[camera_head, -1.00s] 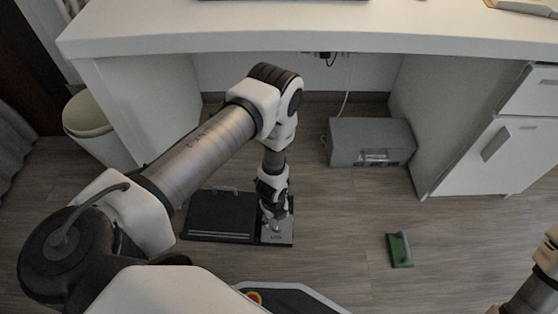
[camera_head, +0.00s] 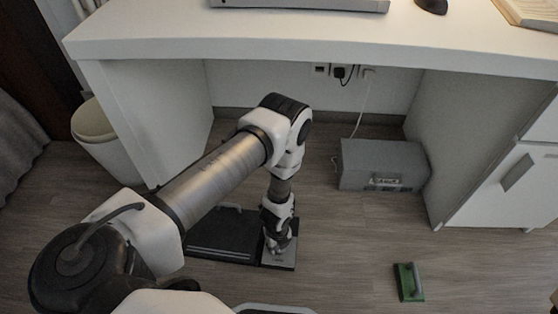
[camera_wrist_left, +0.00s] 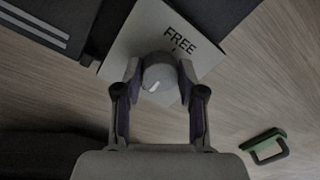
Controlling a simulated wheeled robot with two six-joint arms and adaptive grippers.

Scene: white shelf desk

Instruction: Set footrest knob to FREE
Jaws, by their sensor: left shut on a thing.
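The footrest (camera_head: 219,246) is a flat black board on the floor under the desk, with a light plate (camera_head: 285,262) at its right end. In the left wrist view, the plate (camera_wrist_left: 128,38) carries the word FREE and a small tick beneath it. The round grey knob (camera_wrist_left: 160,70) stands on the plate below that word. A short white mark shows on its top, slanting from lower left to upper right. My left gripper (camera_wrist_left: 160,84) has its fingers closed on both sides of the knob. In the head view, this gripper (camera_head: 278,246) hides the knob. My right gripper is not in view.
A grey box (camera_head: 383,165) stands at the back under the white desk (camera_head: 300,40). A green-based block with a handle (camera_head: 409,282) lies on the floor to the right. A bin (camera_head: 97,128) stands at the left. The floor between footrest and green block is clear.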

